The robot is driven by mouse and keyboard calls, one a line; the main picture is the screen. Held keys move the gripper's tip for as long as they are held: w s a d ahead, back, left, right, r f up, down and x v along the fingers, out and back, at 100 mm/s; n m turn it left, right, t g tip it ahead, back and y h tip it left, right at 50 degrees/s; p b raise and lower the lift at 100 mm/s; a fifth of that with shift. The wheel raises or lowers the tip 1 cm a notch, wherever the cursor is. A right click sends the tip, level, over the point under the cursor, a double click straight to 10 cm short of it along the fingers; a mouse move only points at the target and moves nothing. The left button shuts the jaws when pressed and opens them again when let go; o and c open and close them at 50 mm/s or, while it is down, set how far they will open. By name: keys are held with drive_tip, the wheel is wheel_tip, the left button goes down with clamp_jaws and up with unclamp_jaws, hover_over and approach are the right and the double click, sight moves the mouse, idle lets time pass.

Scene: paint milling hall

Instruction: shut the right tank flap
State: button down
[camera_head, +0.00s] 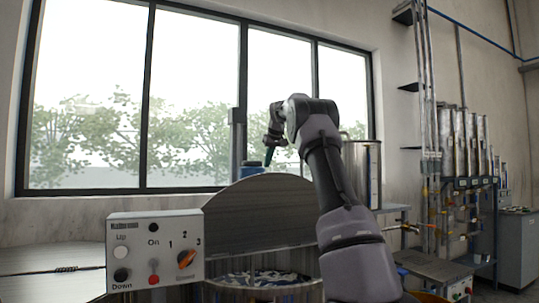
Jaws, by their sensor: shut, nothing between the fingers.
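A half-round grey metal flap (258,215) stands raised, its curved edge up, above a round tank (222,291) at the bottom middle. The tank's mouth is open, with blue-white contents (262,279) showing inside. I take this raised flap as the right tank flap; my arm covers part of its right side. My gripper (268,158) is shut and empty, pointing down, above the flap's curved top edge in the picture. I cannot tell how far behind or in front of the flap it is, and no contact shows.
A control box (155,250) with a knob and buttons stands at the front left, beside the tank. A grey column (236,145) and a blue item (251,169) are behind the flap. A steel cylinder (368,172) stands to the right of my arm. A flat metal surface (45,262) lies left.

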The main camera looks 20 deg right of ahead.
sight(270, 175)
drive_tip(key=f, duration=0.1)
drive_tip(key=s+f, duration=0.1)
drive_tip(key=shift+f, duration=0.4)
drive_tip(key=shift+s+f, duration=0.2)
drive_tip(key=shift+f, duration=0.05)
drive_tip(key=shift+s+f, duration=0.1)
drive_tip(key=shift+s, duration=0.35)
